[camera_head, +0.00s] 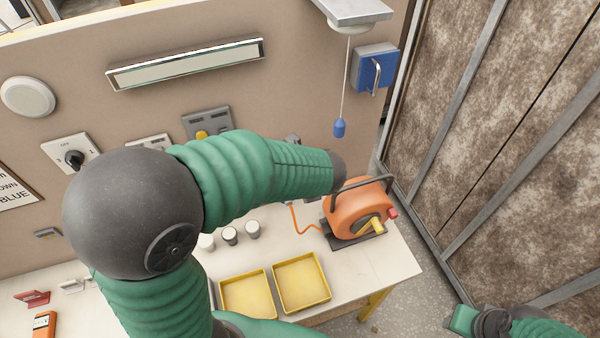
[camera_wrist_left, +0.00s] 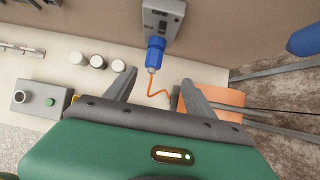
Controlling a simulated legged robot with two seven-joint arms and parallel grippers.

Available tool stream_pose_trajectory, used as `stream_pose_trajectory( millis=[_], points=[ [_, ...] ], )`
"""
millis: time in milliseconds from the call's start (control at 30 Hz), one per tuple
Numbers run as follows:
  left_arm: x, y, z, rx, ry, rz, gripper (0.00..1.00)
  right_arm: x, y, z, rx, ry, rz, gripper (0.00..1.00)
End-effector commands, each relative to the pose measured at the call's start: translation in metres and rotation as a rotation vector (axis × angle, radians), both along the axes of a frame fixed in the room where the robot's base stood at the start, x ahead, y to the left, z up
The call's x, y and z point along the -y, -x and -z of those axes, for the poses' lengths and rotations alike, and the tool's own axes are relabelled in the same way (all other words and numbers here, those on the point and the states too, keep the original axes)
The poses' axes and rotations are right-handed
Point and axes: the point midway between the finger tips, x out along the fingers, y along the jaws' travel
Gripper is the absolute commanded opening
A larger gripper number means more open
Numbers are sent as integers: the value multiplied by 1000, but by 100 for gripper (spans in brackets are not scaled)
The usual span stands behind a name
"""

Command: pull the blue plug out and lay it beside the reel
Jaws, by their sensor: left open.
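The blue plug (camera_wrist_left: 155,54) sits in the underside of a grey switched socket (camera_wrist_left: 164,18) on the wall in the left wrist view. An orange cord (camera_wrist_left: 151,86) hangs from it. My left gripper (camera_wrist_left: 158,92) is open, its fingers apart on either side of the cord, below the plug and not touching it. The orange reel (camera_head: 358,210) stands on the bench's right end in the head view; part of it shows behind the right finger in the wrist view (camera_wrist_left: 222,97). My left arm hides the plug in the head view.
Two yellow trays (camera_head: 301,283) and several small white pots (camera_head: 229,236) are left of the reel on the bench (camera_head: 385,279). A pull cord with a blue end (camera_head: 340,128) hangs above the reel. A blue switch box (camera_head: 375,68) is on the wall.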

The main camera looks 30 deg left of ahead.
Motion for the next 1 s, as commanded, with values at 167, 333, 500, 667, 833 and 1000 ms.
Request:
stream_pose_trajectory(
  millis=[167, 333, 500, 667, 833, 1000],
  points=[
    [-14, -9, 31, -5, 2, -8, 63, 0, 1, 8, -1, 0, 0, 36],
    [-28, -28, 67, -8, -1, -7, 63, 0, 1, 15, -1, 0, 0, 36],
    [-43, -41, 102, -9, 0, -7, 63, 0, 1, 23, 0, 0, 0, 36],
    [-57, -51, 126, -4, 0, -7, 63, 0, 1, 29, 0, 0, 0, 36],
    [-65, -56, 138, -2, 2, -8, 63, 0, 1, 31, 0, 0, 0, 36],
    [-66, -58, 140, -2, 2, -7, 63, 0, 1, 30, 0, 0, 0, 36]
  ],
)
